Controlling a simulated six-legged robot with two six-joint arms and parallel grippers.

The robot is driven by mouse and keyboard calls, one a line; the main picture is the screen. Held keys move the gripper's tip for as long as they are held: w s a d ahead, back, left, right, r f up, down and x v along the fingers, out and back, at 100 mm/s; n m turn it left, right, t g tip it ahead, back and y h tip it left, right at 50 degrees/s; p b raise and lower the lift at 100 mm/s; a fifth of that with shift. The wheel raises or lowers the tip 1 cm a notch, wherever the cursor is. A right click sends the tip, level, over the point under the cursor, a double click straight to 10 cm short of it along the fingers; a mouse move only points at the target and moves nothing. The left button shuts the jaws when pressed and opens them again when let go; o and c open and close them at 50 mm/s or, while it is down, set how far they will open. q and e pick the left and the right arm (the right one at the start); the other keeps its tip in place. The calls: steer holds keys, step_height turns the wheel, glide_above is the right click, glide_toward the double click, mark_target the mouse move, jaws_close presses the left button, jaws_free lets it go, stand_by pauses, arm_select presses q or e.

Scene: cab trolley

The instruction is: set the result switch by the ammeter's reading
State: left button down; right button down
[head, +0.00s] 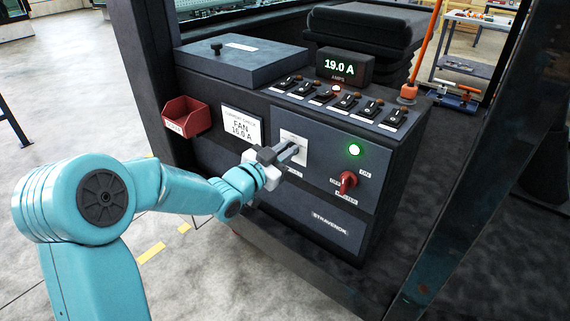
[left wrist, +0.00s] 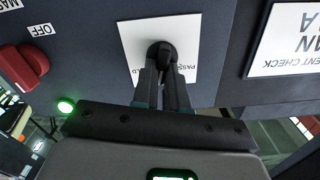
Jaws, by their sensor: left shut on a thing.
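The ammeter (head: 344,66) on top of the console reads 19.0 A. A white card (head: 241,127) on the front reads "FAN" and what looks like 16.0 A; its edge also shows in the left wrist view (left wrist: 290,45). The result switch's white plate (head: 293,148) is to the right of the card. Its black knob (left wrist: 162,54) is between the fingertips of my left gripper (left wrist: 166,75), which is shut on it. "PASS" and part of another word show upside down on the plate; the fingers hide the rest. The knob's setting is unclear. My right gripper is out of view.
A red master switch (head: 347,182) and a lit green lamp (head: 354,150) are to the right of the plate. Several toggle switches (head: 340,98) line the console's upper edge. A red bin (head: 186,117) hangs at the left. A dark cab post (head: 480,160) stands at right.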

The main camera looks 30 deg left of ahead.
arm_select(q)
steer(key=shift+d+f+m+b, duration=0.1)
steer(key=shift+d+m+b, duration=0.05)
steer(key=shift+m+b, duration=1.7)
steer(key=shift+d+f+m+b, duration=0.1)
steer(key=shift+m+b, duration=1.05)
steer(key=shift+b, duration=1.25)
steer(key=shift+d+f+m+b, duration=0.1)
steer(key=shift+d+m+b, duration=0.05)
steer(key=shift+m+b, duration=1.7)
steer(key=shift+n+b, duration=0.25)
steer(key=shift+b, duration=0.1)
steer(key=c, duration=1.2)
jaws_free()
steer(key=shift+o, duration=0.2)
steer(key=s+a+p, duration=0.1)
steer(key=s, duration=1.5)
steer(key=shift+s+a+p, duration=0.15)
steer(key=shift+p, duration=0.15)
